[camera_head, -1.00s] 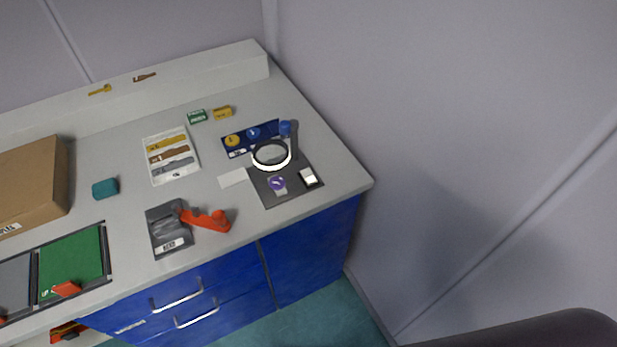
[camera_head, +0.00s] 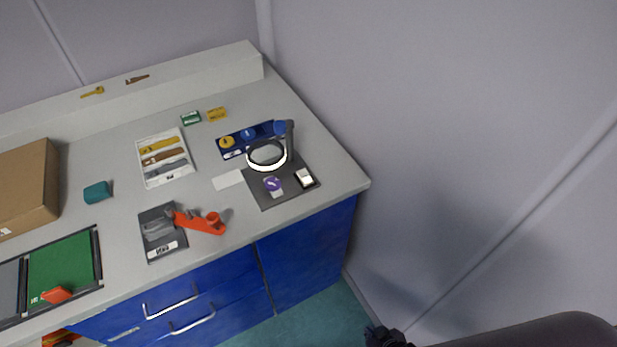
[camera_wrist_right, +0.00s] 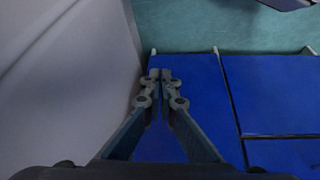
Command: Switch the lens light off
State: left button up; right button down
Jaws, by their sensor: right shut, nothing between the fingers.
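The ring lens (camera_head: 267,155) stands on a dark base mat (camera_head: 268,200) near the right end of the bench. Its rim looks bright white along the near side. A small white switch (camera_head: 304,177) with a dark surround sits at the mat's right side. My right gripper (camera_head: 385,338) shows only in part at the bottom edge, off the bench and well below the lens. In the right wrist view its fingers (camera_wrist_right: 160,75) are shut with nothing between them, over the blue cabinet front. My left gripper is not in view.
A purple-topped item (camera_head: 272,184) lies on the mat beside the switch. A blue tray (camera_head: 237,153) and an orange tool (camera_head: 202,222) are nearby. The grey wall (camera_head: 470,150) rises to the right of the bench (camera_head: 345,183). Blue drawers (camera_head: 190,300) are below.

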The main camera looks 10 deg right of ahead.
aim_at(309, 180)
jog(key=w+a+r+t+y+b, duration=0.1)
jog(key=w+a+r+t, duration=0.15)
jog(key=w+r, duration=0.8)
jog(key=w+a+r+t+y+b, duration=0.1)
jog(key=w+a+r+t+b, duration=0.15)
jog(key=w+r, duration=0.75)
jog(key=a+r+t+y, duration=0.1)
jog(key=a+r+t, duration=0.1)
jog(key=r, duration=1)
jog(key=w+a+r+n+t+y+b, duration=0.1)
jog(key=a+r+t+y, duration=0.1)
jog(key=r, duration=1)
jog(key=shift+w+a+r+n+t, duration=0.15)
jog(key=shift+a+r+n+t, duration=0.2)
jog(key=shift+a+t, duration=0.35)
jog(key=shift+w+a, duration=0.1)
jog(key=shift+a, duration=0.05)
